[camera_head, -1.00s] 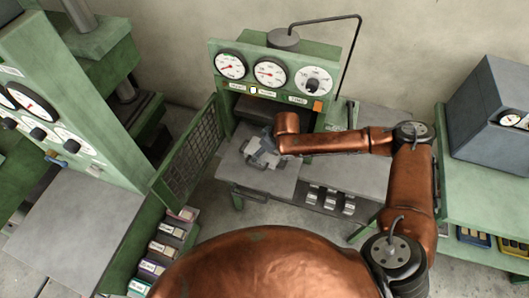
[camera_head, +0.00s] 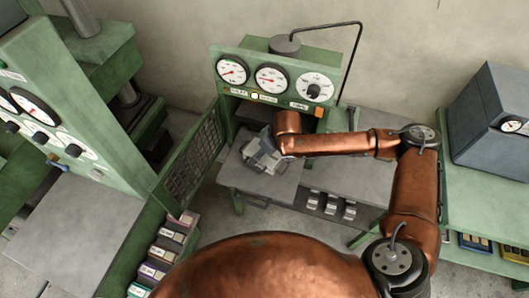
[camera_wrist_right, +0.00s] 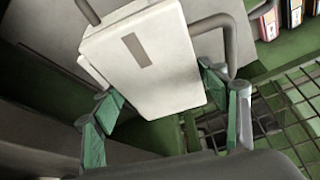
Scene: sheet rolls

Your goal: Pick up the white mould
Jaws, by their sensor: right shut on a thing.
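The white mould (camera_wrist_right: 155,75) is a pale block with handles and a small grey-brown rectangle on its face. It fills the middle of the right wrist view, between the green finger pads of my right gripper (camera_wrist_right: 162,98). In the head view the white mould (camera_head: 262,163) is small and tilted, over the grey shelf (camera_head: 283,185) in front of the green gauge press (camera_head: 270,98). My right gripper (camera_head: 266,147) is shut on it there, and the hand partly covers it. Whether the mould touches the shelf is unclear. My left gripper is not in view.
A mesh door (camera_head: 195,165) stands open just left of the shelf. Several small blocks (camera_head: 330,205) sit on a lower rack to the right. Labelled boxes (camera_head: 160,250) stand at lower left. A grey cabinet (camera_head: 490,120) stands at the right.

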